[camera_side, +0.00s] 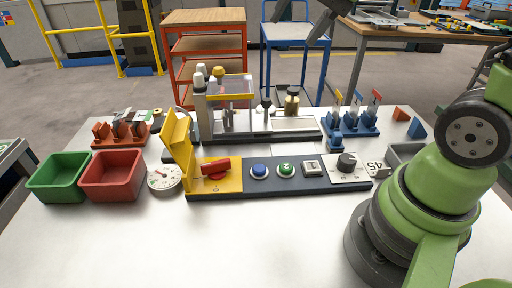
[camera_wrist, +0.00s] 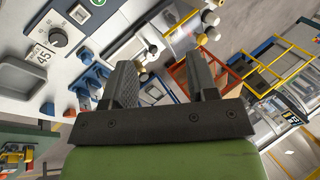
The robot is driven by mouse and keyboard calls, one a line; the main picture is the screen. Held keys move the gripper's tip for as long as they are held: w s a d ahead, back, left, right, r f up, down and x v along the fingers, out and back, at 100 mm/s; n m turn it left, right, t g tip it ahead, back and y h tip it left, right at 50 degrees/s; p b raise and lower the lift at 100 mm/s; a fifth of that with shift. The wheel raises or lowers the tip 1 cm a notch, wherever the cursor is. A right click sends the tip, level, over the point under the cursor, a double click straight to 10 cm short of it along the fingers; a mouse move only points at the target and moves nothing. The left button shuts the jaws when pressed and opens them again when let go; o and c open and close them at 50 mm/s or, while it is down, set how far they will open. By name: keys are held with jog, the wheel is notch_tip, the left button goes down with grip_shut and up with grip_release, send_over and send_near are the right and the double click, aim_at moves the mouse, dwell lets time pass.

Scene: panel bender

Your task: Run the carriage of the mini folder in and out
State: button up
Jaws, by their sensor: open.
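The mini folder (camera_side: 232,92) stands at the back middle of the bench in the side view. It has pale posts, a clear cover with a yellow bar, and a long dark base. A brass-coloured knob (camera_side: 292,95) stands towards its right end, by a pale plate; I cannot tell for sure which part is the carriage. In the wrist view the folder (camera_wrist: 178,28) shows partly beyond my fingers. My gripper (camera_wrist: 163,78) is open and empty, apart from the folder. A dark shape at the top of the side view may be part of it.
A control panel (camera_side: 325,180) with a red switch, buttons and dial lies in front of the folder. A raised yellow flap (camera_side: 178,135), green bin (camera_side: 60,177) and red bin (camera_side: 113,174) stand left. Blue tool holders (camera_side: 353,122) stand right. The front bench is clear.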

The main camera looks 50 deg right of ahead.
jog(key=s+a+n+t, duration=0.2)
jog(key=s+a+n, duration=0.2)
jog(key=s+n, duration=0.55)
jog(key=m+g+y, duration=0.1)
jog(key=m+g, duration=0.3)
jog(key=m, duration=2)
send_over(267, 109)
jog(key=s+d, duration=0.2)
jog(key=d, duration=0.2)
notch_tip(267, 109, down, 17)
jog(key=x, duration=1)
jog(key=shift+a+f, duration=0.1)
jog(key=shift+a, duration=0.3)
